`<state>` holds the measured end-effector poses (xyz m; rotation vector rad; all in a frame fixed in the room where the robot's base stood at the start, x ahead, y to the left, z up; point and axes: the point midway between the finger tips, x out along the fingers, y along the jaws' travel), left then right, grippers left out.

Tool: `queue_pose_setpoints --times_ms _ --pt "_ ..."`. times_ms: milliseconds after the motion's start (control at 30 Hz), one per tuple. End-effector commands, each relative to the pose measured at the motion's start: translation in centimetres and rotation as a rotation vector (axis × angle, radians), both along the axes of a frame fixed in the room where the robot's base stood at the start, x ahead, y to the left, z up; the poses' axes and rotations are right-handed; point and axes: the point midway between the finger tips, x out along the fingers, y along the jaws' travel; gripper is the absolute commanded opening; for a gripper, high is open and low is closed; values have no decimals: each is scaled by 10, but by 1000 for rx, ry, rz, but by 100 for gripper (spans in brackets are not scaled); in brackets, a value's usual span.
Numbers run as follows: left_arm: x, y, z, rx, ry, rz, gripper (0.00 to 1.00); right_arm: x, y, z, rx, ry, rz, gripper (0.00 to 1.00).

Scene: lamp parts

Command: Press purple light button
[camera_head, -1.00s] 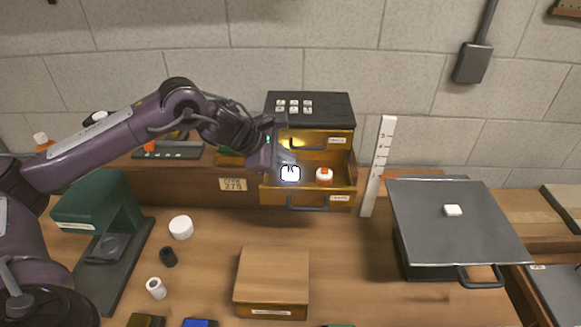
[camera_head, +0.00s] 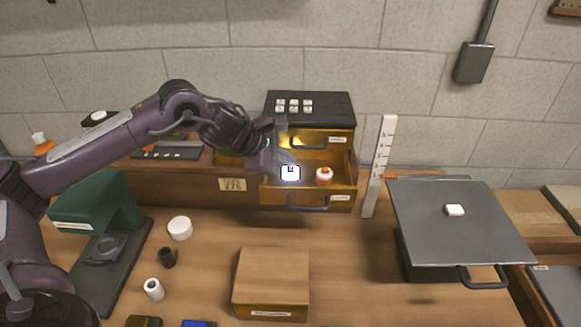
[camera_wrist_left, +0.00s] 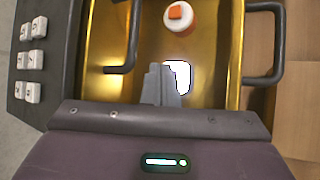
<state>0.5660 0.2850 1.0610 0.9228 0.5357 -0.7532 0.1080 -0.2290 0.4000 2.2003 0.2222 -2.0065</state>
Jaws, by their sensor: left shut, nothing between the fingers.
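A brightly glowing white light button with a purple fringe (camera_head: 290,174) sits in the open lower brass-coloured drawer (camera_head: 343,189). It also shows in the wrist view (camera_wrist_left: 183,80), partly covered by my fingers. My left gripper (camera_head: 286,160) is shut and empty, reaching down into the drawer at the button. In the wrist view its fingertips (camera_wrist_left: 163,70) overlap the near side of the glow. I cannot tell whether they touch it. A white button with an orange top (camera_head: 324,175) stands just right of the glowing one. My right gripper is not in view.
The dark cabinet (camera_head: 335,105) has white keys on top, and its upper drawer (camera_head: 310,142) is also partly open above. A white ruler (camera_head: 377,165) stands to the right. A grey lidded box (camera_head: 460,235) and a wooden box (camera_head: 272,275) stand on the bench.

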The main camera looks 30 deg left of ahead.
Motion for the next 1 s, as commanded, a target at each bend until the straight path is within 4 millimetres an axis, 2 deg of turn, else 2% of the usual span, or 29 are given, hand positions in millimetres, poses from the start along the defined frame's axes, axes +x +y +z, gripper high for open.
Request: queue_pose_setpoints --times_ms 633,1000 --pt "0 0 -5 0 0 0 0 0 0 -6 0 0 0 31" --pt "0 0 10 0 0 0 0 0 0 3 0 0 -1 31"
